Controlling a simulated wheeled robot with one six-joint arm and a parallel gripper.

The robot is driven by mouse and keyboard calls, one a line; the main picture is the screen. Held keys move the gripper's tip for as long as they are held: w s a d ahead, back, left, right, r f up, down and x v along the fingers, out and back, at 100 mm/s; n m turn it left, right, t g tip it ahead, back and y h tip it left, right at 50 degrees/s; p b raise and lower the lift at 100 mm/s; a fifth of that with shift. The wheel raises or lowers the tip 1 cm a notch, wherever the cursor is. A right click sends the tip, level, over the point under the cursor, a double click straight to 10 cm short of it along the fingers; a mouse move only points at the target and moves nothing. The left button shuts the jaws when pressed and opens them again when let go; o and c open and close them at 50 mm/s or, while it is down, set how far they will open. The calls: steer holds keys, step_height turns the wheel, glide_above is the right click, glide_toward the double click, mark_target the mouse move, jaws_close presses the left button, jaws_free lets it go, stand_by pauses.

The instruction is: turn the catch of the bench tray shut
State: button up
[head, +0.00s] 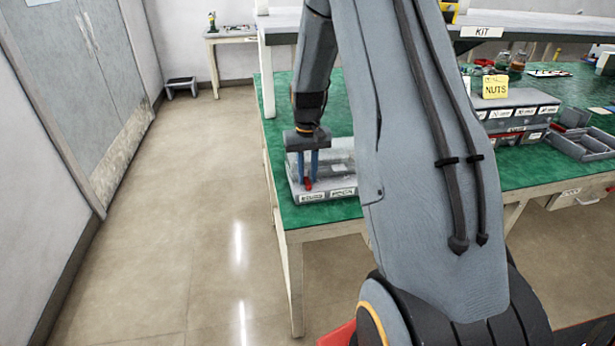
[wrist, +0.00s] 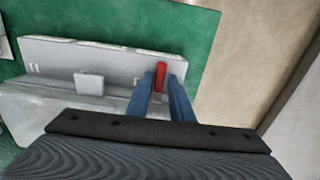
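The bench tray (head: 341,172) is a grey, low case with white labels on its front, at the near left corner of the green bench. Its red catch (head: 308,185) is at its left part. In the wrist view the catch (wrist: 161,71) is a short red bar running up and down the picture, near the right end of the grey tray (wrist: 60,52). My gripper (head: 307,179) points down at it. Its blue fingers (wrist: 161,80) are apart, one on each side of the catch, with a narrow gap visible. Whether either finger touches it I cannot tell.
My arm hides the middle of the bench. To the right stand labelled drawers with a yellow NUTS sign (head: 495,87) and an open grey bin (head: 583,145). A shelf marked KIT (head: 482,32) runs above. The floor (head: 190,230) left of the bench is clear.

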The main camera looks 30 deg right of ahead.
mark_target(307, 181)
step_height(307, 181, up, 7)
steer(key=shift+r+b, duration=0.1)
steer(key=shift+b, duration=0.65)
steer(key=s+a+n, duration=0.1)
steer(key=s+a, duration=0.7)
steer(key=s, duration=0.3)
steer(key=s+a+n, duration=0.2)
steer(key=s+a, duration=0.7)
steer(key=s, duration=0.3)
steer(key=shift+t, duration=0.4)
steer(key=shift+r, duration=0.1)
